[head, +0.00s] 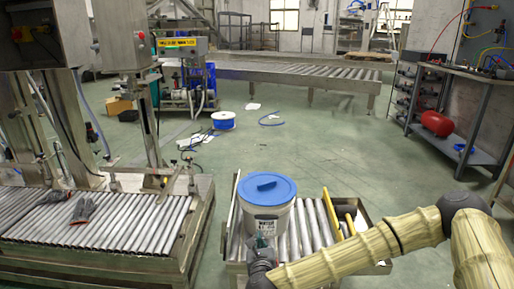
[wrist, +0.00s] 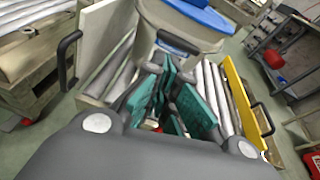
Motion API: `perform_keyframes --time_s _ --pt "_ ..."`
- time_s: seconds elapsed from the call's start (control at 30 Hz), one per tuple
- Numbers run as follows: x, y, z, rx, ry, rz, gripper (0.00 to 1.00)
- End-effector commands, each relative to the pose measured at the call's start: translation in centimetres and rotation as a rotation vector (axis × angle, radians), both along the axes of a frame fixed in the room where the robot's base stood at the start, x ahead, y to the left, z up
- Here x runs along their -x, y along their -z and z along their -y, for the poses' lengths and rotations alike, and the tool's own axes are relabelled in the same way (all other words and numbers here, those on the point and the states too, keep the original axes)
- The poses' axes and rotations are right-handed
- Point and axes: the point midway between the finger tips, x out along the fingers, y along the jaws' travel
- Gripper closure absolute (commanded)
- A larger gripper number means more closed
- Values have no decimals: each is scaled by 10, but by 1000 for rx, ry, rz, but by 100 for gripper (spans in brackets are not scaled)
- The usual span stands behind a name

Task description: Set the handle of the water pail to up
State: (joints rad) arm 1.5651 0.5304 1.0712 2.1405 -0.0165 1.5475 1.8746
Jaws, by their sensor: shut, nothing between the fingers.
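The water pail (head: 268,222) is a white bucket with a blue lid (head: 267,187), standing upright on a small roller cart. In the wrist view the pail (wrist: 185,22) is at the top, partly cut off. A dark bar that looks like its handle (wrist: 178,42) lies low against the pail's near side, just beyond my fingertips. My gripper (head: 262,243) is at the near side of the pail, below the lid. Its teal-padded fingers (wrist: 172,92) are shut and empty. Whether they touch the handle or pail cannot be told. My gripper hides the pail's lower front in the head view.
The roller cart (head: 312,228) has a yellow bar (head: 350,224) on its right and dark side grips, one at left (wrist: 68,58). A roller conveyor with gloves (head: 82,208) stands left. A shelf with a red tank (head: 436,123) stands right.

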Motion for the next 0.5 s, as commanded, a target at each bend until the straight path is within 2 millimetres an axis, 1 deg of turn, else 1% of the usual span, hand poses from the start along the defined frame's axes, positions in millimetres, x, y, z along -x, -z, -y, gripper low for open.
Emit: perform_keyframes --time_s 0.03,0.07,0.13,0.17,0.2,0.27,0.3,0.37,0.4,0.47,0.5 --pt "13 16 -11 72 -64 -26 100" --pt "22 26 -17 123 -107 -40 100" --pt "46 54 -30 261 -224 -80 100" --pt "57 67 -35 325 -278 -97 100" --pt "73 83 -40 407 -351 -116 100" --pt "97 107 -44 530 -460 -143 100" --pt "113 123 -46 609 -534 -158 100" --pt "138 146 -45 728 -646 -178 100" --pt "155 160 -43 805 -722 -189 100" --pt "180 181 -37 919 -837 -203 100" --pt "196 194 -32 993 -914 -210 100"
